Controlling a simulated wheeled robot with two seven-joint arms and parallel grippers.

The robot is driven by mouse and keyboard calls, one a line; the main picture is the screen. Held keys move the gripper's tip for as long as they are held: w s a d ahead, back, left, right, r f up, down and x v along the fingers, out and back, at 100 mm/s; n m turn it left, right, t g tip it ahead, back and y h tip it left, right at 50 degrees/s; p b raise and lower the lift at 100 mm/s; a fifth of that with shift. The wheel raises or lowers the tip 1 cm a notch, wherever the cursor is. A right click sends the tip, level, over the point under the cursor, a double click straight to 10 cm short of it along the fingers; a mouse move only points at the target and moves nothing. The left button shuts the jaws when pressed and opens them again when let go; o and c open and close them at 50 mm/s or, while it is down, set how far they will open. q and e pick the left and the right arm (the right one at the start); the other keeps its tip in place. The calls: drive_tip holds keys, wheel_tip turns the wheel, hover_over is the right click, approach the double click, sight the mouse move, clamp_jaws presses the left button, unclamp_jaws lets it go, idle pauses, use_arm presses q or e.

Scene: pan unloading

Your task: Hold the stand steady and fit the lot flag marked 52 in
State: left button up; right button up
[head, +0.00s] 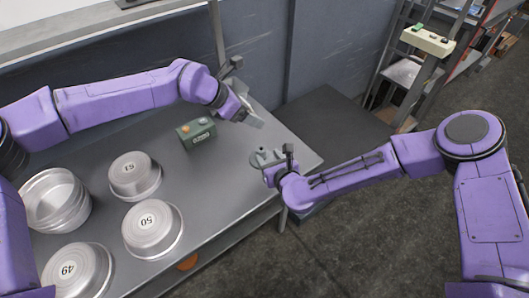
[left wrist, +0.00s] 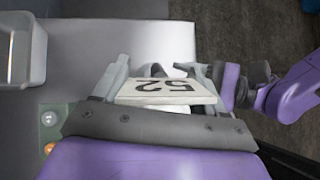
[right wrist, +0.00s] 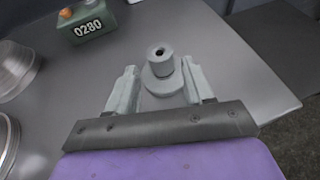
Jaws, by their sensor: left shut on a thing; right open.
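The lot flag (left wrist: 158,88) is a white plate marked 52, seen upside down in the left wrist view. My left gripper (head: 249,116) is shut on it and holds it above the table near the far right edge. The stand (right wrist: 162,72) is a small grey round piece with a hole in its upright post, standing on the table. It also shows in the head view (head: 264,157). My right gripper (right wrist: 160,88) is open, with its fingers on either side of the stand; I cannot tell whether they touch it. The flag is apart from the stand.
A green box (head: 196,133) with buttons, reading 0280 in the right wrist view, stands on the table. Round metal pans marked 51 (head: 134,172), 50 (head: 151,226) and 49 (head: 76,268) stand at the left and front. The table's right edge is close to the stand.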

sight(260, 148)
drive_tip(key=x, duration=0.7)
drive_tip(key=shift+w+a+f, duration=0.15)
drive_tip(key=shift+w+f, duration=0.05)
drive_tip(key=shift+w, duration=0.05)
drive_tip(key=c, duration=0.8)
use_arm(q)
drive_tip(key=w+a+f+m+g+y, duration=0.1)
drive_tip(key=w+f+m+g, duration=0.3)
drive_tip(key=f+m+g, duration=0.15)
drive_tip(key=d+m+y, duration=0.1)
drive_tip(key=m, duration=0.1)
drive_tip(key=s+d+r+m+g+y, duration=0.1)
drive_tip(key=m, duration=0.2)
drive_tip(key=s+d+r+m+y, duration=0.1)
drive_tip(key=d+m, duration=0.1)
drive_tip(key=shift+r+m+y, duration=0.15)
drive_tip(key=shift+m+y, duration=0.1)
drive_tip(key=shift+y, duration=0.05)
drive_tip(key=shift+a+f, duration=0.15)
drive_tip(key=shift+f, duration=1.9)
